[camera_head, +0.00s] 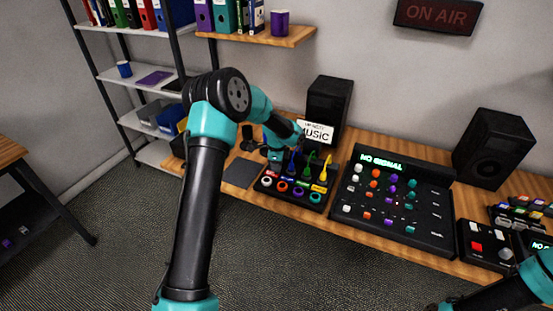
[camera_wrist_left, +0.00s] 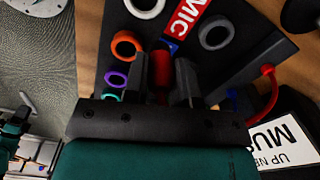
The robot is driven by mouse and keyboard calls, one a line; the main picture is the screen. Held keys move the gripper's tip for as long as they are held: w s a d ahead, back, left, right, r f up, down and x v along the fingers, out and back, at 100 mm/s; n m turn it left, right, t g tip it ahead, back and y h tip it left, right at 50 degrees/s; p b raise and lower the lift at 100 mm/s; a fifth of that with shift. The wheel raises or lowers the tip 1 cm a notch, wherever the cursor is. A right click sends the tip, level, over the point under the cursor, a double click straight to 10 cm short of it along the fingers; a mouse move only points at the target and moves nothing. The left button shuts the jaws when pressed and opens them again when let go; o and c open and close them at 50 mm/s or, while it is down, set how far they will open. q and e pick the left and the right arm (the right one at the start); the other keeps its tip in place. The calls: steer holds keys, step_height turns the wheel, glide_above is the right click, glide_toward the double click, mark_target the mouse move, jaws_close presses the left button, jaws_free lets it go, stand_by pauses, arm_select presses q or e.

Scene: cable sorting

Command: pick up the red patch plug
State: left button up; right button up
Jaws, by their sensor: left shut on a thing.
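The red patch plug (camera_wrist_left: 161,63) sits between the fingers of my left gripper (camera_wrist_left: 164,82) in the left wrist view, beside the red MIC label. My left gripper is shut on it. A red cable (camera_wrist_left: 268,72) shows at the right of that view. The black patch panel (camera_head: 265,191) stands on the desk in the head view, with blue, green and yellow plugs upright in it and coloured ring sockets along its front. In the head view my left gripper (camera_head: 274,158) is at the panel's left end, where it hides the red plug. My right gripper is not in view.
A mixer with a NO SIGNAL screen (camera_head: 431,213) is right of the panel. A black speaker (camera_head: 328,101) and a MUSIC sign (camera_head: 316,132) stand behind it. A dark flat pad (camera_head: 240,172) lies left. Another speaker (camera_head: 493,148) is at the right.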

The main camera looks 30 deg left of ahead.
arm_select(q)
steer(key=s+d, duration=0.4)
steer(key=s, duration=0.3)
steer(key=shift+s+d+r, duration=0.3)
steer(key=shift+r, duration=0.1)
